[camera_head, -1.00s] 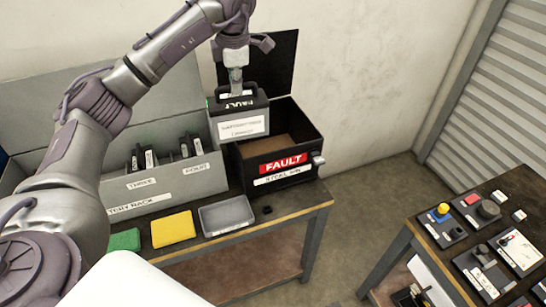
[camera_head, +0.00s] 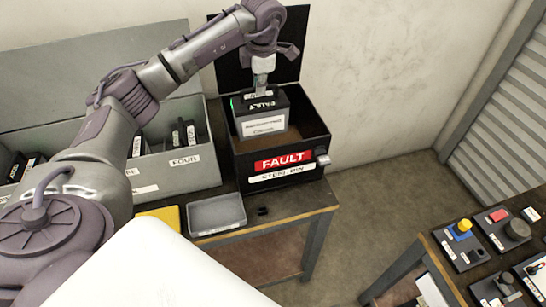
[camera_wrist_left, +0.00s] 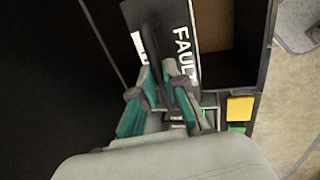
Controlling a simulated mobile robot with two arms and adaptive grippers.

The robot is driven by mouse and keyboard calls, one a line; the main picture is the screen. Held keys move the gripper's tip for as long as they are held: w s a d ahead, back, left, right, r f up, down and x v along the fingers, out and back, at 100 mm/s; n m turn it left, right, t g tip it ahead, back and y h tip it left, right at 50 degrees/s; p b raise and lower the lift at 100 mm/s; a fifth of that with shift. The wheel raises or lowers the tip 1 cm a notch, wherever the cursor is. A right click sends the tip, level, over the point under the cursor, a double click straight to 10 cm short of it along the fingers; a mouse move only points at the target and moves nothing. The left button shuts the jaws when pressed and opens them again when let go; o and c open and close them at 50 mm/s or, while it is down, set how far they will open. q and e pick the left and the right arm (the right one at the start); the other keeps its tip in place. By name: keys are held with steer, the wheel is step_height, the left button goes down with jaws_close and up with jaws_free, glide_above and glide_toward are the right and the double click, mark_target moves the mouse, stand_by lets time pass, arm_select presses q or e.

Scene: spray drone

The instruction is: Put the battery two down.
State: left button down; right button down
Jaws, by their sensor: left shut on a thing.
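Battery two (camera_head: 265,123) is a dark grey block with a white label on its front and FAULT lettering on its top. It hangs upright over the open black steel bin (camera_head: 299,174), its lower part apparently within the rim; I cannot tell whether it touches the floor. My left gripper (camera_head: 262,89) is shut on the battery's top handle. In the left wrist view, the fingers (camera_wrist_left: 158,72) close around the handle beside the FAULT lettering (camera_wrist_left: 182,45). My right gripper is out of view.
The bin's black lid (camera_head: 291,42) stands open behind. A grey battery rack (camera_head: 202,175) stands left of the bin. A grey tray (camera_head: 216,214) and yellow pad (camera_head: 160,216) lie in front. A second table (camera_head: 437,262) with control boxes is at right.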

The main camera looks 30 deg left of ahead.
mark_target(262, 101)
arm_select(q)
steer(key=shift+x, duration=0.95)
steer(key=f, duration=0.2)
steer(key=f+p, duration=0.1)
steer(key=f, duration=0.2)
steer(key=shift+d+f, duration=0.25)
steer(key=shift+f+p, duration=0.3)
steer(key=shift+f, duration=0.15)
step_height(262, 101, down, 2)
steer(key=shift+f+p, duration=0.2)
steer(key=shift+p, duration=0.25)
steer(key=shift+f, duration=0.55)
